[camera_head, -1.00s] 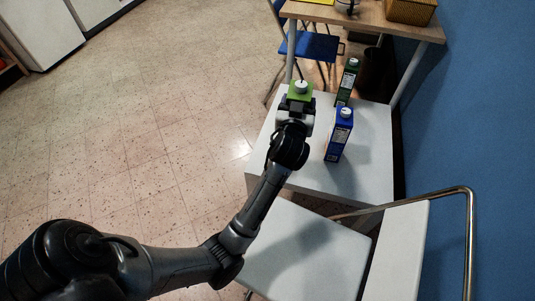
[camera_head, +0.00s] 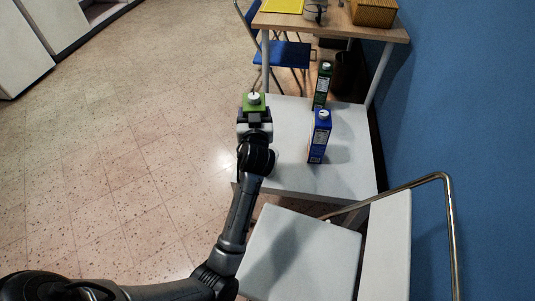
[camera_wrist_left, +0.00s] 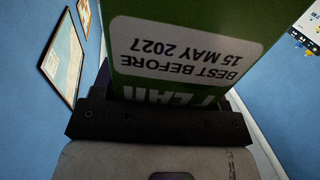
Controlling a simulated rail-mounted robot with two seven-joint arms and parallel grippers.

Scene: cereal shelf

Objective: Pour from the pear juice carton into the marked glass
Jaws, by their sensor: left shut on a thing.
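My left gripper (camera_head: 254,119) is shut on the green pear juice carton (camera_head: 254,104), which has a white cap. The head view shows the carton mostly from above, over the far left part of the white table (camera_head: 345,180); its height above the table is hard to tell. In the left wrist view the carton's green side (camera_wrist_left: 215,22) fills the space beyond the jaws, with a white best-before label and partly hidden lettering. A clear glass-like vessel (camera_head: 316,13) stands on the wooden table, cut by the top edge; no mark can be made out. My right gripper is out of view.
A blue carton (camera_head: 319,137) and a dark green carton (camera_head: 322,86) stand on the white table. The wooden table (camera_head: 345,30) beyond holds a wicker box (camera_head: 374,12) and a yellow mat (camera_head: 282,5). A blue chair (camera_head: 285,53) and a white chair (camera_head: 300,252) stand nearby.

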